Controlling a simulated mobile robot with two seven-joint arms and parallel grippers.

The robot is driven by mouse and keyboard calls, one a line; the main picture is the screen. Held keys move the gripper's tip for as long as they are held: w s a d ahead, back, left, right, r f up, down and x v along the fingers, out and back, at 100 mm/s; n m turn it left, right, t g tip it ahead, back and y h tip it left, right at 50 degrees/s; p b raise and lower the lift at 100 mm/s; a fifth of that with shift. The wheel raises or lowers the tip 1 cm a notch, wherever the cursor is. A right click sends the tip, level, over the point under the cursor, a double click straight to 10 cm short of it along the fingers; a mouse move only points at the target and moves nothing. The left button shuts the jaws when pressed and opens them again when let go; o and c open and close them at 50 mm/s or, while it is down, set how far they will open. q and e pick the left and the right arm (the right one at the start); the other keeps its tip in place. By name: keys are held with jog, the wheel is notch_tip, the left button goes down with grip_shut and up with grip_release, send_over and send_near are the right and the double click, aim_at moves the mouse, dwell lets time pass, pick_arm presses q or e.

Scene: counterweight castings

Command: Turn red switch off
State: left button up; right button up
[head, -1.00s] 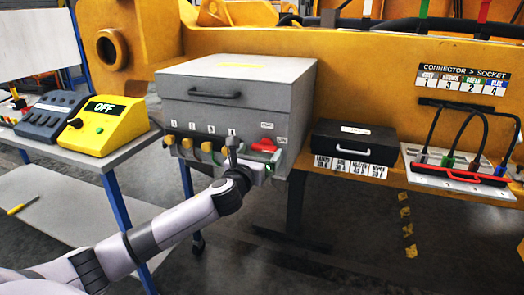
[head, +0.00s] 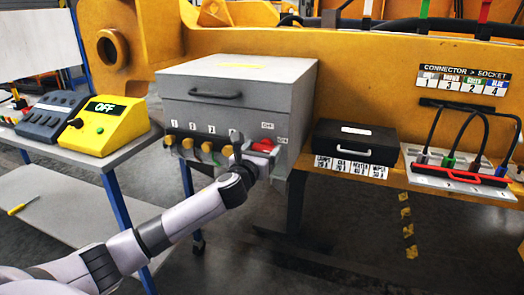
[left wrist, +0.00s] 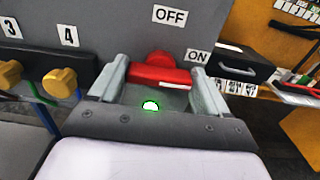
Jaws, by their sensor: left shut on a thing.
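The red switch (head: 263,145) is on the front of the grey cabinet, at the right of a row of yellow knobs. In the left wrist view the red switch (left wrist: 160,74) has a round hub and a bar lying roughly crosswise. The OFF label (left wrist: 171,17) is above it and the ON label (left wrist: 197,56) is to its upper right. My left gripper (head: 255,150) is at the switch. In the left wrist view its fingers (left wrist: 160,84) are on either side of the red bar, shut on it. A green light glows below the bar. My right gripper is not in view.
Yellow knobs (left wrist: 60,82) sit close to the left of my gripper. A black case (head: 354,142) and a connector board (head: 460,185) are at the right. A yellow box reading OFF (head: 110,124) stands on the left bench.

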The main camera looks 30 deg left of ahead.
pick_arm(q)
jog(key=n+p, duration=0.1)
jog(key=n, duration=0.7)
jog(key=shift+a+n, duration=0.1)
jog(key=shift+n, duration=0.2)
jog(key=n, duration=0.4)
jog(key=shift+f+p, duration=0.1)
jog(key=shift+p, duration=0.2)
jog(key=n, duration=0.5)
jog(key=shift+f, duration=0.1)
jog(key=shift+n, duration=0.3)
jog(key=o, duration=1)
jog(key=shift+s, duration=0.1)
